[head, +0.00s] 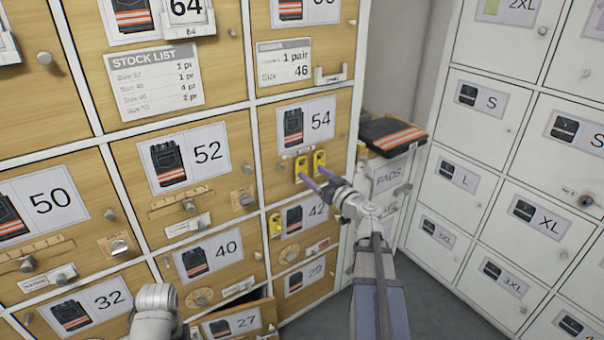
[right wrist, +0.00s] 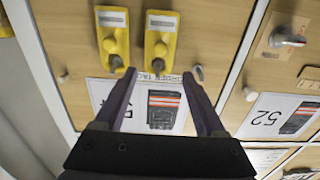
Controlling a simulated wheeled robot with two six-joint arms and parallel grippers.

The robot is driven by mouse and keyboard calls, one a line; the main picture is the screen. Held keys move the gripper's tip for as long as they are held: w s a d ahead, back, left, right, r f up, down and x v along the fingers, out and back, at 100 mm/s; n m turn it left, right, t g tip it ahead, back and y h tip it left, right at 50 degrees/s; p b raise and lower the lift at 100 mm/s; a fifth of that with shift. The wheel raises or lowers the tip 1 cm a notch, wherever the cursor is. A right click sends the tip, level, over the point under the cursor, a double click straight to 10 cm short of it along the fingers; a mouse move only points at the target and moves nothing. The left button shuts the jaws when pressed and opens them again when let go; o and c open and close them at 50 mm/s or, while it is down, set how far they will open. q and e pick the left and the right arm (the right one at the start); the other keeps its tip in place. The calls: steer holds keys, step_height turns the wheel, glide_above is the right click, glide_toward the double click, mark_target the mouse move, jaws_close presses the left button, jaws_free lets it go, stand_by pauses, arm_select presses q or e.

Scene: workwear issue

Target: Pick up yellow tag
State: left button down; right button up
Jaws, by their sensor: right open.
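Two yellow tags hang side by side on the wooden door marked 54, a left one (head: 301,169) and a right one (head: 320,161). In the right wrist view both tags show near the top, one at left (right wrist: 113,45) and one nearer the middle (right wrist: 161,45). A third yellow tag (head: 275,225) hangs on the door marked 42. My right gripper (head: 316,178) is open, its fingers pointing at the 54 door just below the two tags. In its wrist view nothing lies between the fingers (right wrist: 158,77). My left gripper's fingers are not seen.
Wooden locker doors with knobs fill the left and middle. A lower drawer marked 27 (head: 232,321) stands partly open. Folded dark workwear with orange stripes (head: 393,136) lies on a white cabinet marked PADS (head: 388,178). White lockers (head: 470,160) stand at right.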

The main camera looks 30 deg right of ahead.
mark_target(299, 162)
steer(key=shift+w, duration=2.9)
steer(key=shift+a, duration=0.1)
steer(key=shift+s, duration=0.1)
steer(key=c, duration=1.1)
